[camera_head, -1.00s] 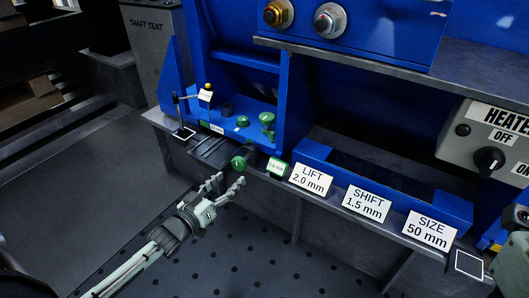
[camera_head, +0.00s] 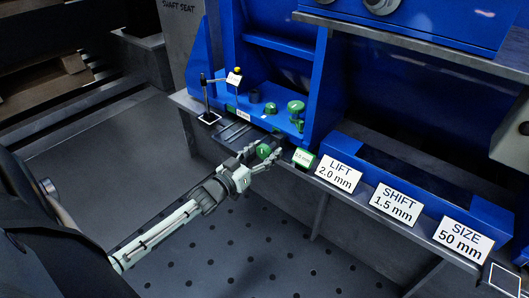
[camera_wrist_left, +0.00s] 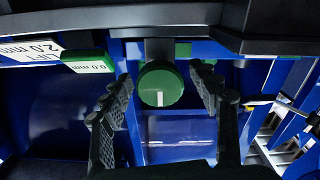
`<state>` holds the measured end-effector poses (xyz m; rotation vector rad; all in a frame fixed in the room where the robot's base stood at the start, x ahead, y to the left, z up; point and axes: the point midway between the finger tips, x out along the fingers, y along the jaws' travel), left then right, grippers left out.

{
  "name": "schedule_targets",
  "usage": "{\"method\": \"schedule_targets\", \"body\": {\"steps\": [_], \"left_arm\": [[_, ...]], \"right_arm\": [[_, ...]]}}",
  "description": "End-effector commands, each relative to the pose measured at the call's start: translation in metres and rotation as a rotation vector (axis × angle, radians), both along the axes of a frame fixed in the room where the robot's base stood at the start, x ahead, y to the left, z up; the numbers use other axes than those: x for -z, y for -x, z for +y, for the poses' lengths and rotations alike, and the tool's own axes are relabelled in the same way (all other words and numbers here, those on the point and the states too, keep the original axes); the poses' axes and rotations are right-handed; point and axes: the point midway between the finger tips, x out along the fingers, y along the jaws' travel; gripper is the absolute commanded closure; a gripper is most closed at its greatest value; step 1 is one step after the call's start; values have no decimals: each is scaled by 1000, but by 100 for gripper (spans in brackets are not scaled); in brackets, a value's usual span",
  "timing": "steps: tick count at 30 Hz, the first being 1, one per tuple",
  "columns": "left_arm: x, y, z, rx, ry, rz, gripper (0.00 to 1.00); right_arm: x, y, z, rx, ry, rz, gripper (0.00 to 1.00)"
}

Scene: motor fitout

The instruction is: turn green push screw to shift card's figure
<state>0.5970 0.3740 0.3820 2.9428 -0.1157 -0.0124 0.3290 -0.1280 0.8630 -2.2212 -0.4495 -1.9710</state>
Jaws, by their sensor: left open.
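The green push screw (camera_head: 264,151) sticks out from the front of the blue machine's foot. In the left wrist view its round knob (camera_wrist_left: 160,86) shows a white mark pointing straight down in the picture. My left gripper (camera_head: 262,156) is open, with one finger on each side of the knob; I cannot tell whether they touch it. The fingers (camera_wrist_left: 163,95) look apart from the knob in the wrist view. The SHIFT card (camera_head: 397,204) reads 1.5 mm. A small green-edged readout (camera_head: 303,157) beside the screw reads 0.0 mm, also in the wrist view (camera_wrist_left: 88,64).
The LIFT 2.0 mm card (camera_head: 339,173) and SIZE 50 mm card (camera_head: 464,240) stand along the ledge. The perforated floor (camera_head: 240,245) below is clear.

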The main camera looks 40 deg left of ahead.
Motion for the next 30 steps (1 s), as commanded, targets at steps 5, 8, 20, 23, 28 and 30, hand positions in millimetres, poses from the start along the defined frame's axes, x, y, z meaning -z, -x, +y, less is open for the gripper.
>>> {"method": "schedule_targets", "body": {"steps": [5,8,20,23,28,30], "left_arm": [[0,0,0,0,0,0,40],[0,0,0,0,0,0,52],[-1,0,0,0,-2,-1,89],[-1,0,0,0,-13,-2,89],[-2,0,0,0,-67,-6,89],[-3,0,0,0,-105,-9,89]], "right_arm": [[-1,0,0,0,1,0,60],[-1,0,0,1,1,-1,60],[-1,1,0,1,0,-2,60],[-2,1,0,1,0,-3,60],[-4,2,-1,-1,-4,0,60],[-4,3,-1,0,-7,7,60]]}}
